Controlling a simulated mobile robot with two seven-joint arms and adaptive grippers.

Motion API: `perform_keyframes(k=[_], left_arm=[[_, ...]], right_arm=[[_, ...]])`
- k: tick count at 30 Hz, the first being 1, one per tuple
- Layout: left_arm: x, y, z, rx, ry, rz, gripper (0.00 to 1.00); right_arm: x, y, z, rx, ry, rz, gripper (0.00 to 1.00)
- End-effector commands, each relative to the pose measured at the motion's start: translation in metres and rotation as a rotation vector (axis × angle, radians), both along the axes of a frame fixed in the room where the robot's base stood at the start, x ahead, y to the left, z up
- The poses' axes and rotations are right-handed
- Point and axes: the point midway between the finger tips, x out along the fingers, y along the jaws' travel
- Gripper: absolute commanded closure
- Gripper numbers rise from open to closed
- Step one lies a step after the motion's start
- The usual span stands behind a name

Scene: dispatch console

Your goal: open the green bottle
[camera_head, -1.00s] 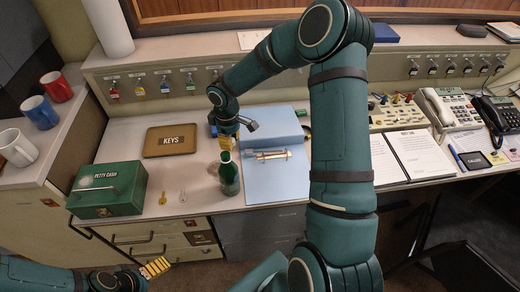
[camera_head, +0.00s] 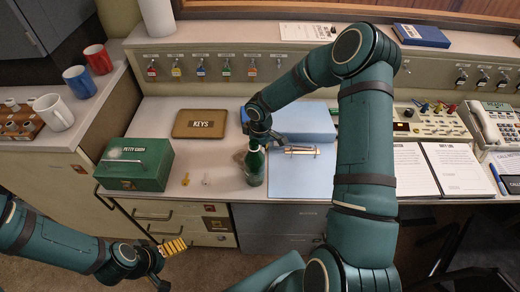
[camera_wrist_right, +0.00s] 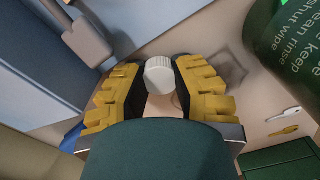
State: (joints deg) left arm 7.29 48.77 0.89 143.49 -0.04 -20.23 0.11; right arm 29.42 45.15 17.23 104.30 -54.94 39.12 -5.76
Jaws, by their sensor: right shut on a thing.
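A green petty cash box (camera_head: 136,164) and two keys (camera_head: 186,179) lie left of the bottle. A keys tray (camera_head: 201,123) lies behind them. The blue folder (camera_head: 300,175) is right of the bottle. Mugs (camera_head: 54,111) stand at the far left.

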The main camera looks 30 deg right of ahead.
Motion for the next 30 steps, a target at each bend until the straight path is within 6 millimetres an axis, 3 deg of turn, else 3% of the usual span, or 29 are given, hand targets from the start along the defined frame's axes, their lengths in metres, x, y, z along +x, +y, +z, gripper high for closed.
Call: perform_keyframes(k=[4, 5, 6, 7, 20, 30], left_arm=[[0.000, 0.000, -0.004, 0.000, -0.001, 0.000, 0.04], [0.000, 0.000, -0.003, 0.000, -0.001, 0.000, 0.04], [0.000, 0.000, -0.003, 0.000, -0.001, 0.000, 0.04], [0.000, 0.000, -0.003, 0.000, -0.001, 0.000, 0.04], [0.000, 0.000, 0.002, 0.000, 0.000, 0.000, 0.04], [-0.003, 0.000, 0.017, -0.001, 0.007, -0.002, 0.04]], right_arm=[[0.000, 0.000, -0.004, -0.001, 0.001, 0.000, 1.00], [0.000, 0.000, -0.003, -0.001, 0.001, 0.000, 0.66], [0.000, 0.000, -0.003, -0.001, 0.001, 0.000, 0.52], [0.000, 0.000, -0.003, -0.001, 0.001, 0.000, 0.50], [0.000, 0.000, 0.005, 0.000, -0.001, 0.000, 0.50], [0.001, 0.000, 0.071, -0.002, -0.004, 0.001, 0.50]])
